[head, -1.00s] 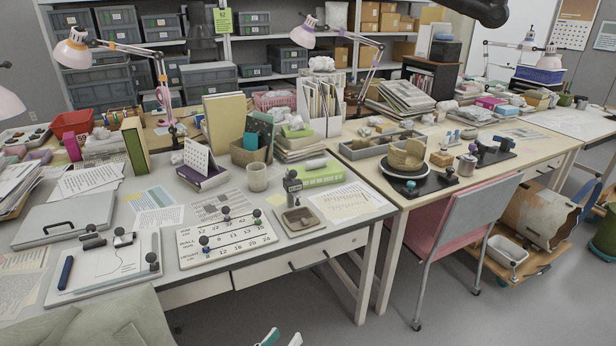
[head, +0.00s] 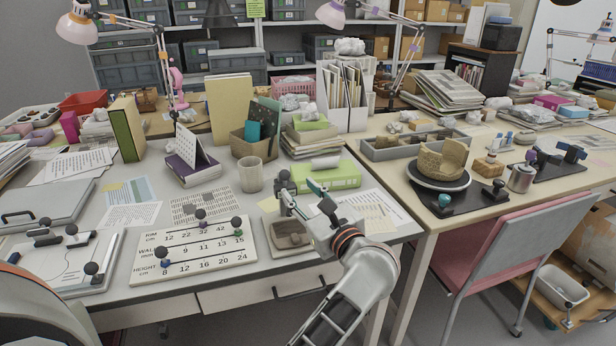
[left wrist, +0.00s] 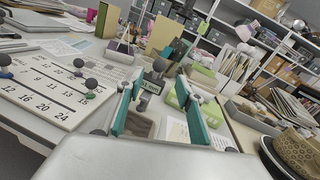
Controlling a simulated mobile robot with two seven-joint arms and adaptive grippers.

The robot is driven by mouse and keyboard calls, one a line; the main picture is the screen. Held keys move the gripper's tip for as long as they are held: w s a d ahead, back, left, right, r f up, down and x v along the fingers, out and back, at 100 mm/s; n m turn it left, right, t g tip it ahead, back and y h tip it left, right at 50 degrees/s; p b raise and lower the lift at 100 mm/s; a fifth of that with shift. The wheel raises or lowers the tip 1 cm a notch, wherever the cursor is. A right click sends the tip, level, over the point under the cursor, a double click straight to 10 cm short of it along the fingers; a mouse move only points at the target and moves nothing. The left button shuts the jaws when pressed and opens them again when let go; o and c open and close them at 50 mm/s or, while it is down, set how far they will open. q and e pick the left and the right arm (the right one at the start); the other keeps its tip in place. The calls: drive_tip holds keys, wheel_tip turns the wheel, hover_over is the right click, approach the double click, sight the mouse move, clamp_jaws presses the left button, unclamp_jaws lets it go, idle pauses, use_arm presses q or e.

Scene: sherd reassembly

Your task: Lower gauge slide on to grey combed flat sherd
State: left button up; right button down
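The gauge (head: 285,181) is a small dark grey upright thing with a knobbed top, at the back edge of a shallow tray (head: 274,253). A flat grey-brown sherd (head: 291,234) lies in the tray; its combing is too small to make out. My left gripper (head: 300,191) is in front of the gauge and partly hides it. In the left wrist view, the gauge slide (left wrist: 151,87) with its pale label shows between and beyond the two teal fingers, which are apart. I cannot tell any contact. My right gripper is not in view.
A number board (head: 195,250) with knobbed markers lies left of the tray. A beige cup (head: 250,175) and a green box (head: 330,177) stand behind. A pot on a dark turntable (head: 442,170) is on the right table. Papers lie right of the tray.

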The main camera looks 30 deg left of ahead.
sight(287, 178)
use_arm(q)
drive_tip(key=x, duration=0.6)
drive_tip(key=shift+a, duration=0.2)
drive_tip(key=shift+w+a, duration=0.4)
drive_tip(key=shift+a, duration=0.15)
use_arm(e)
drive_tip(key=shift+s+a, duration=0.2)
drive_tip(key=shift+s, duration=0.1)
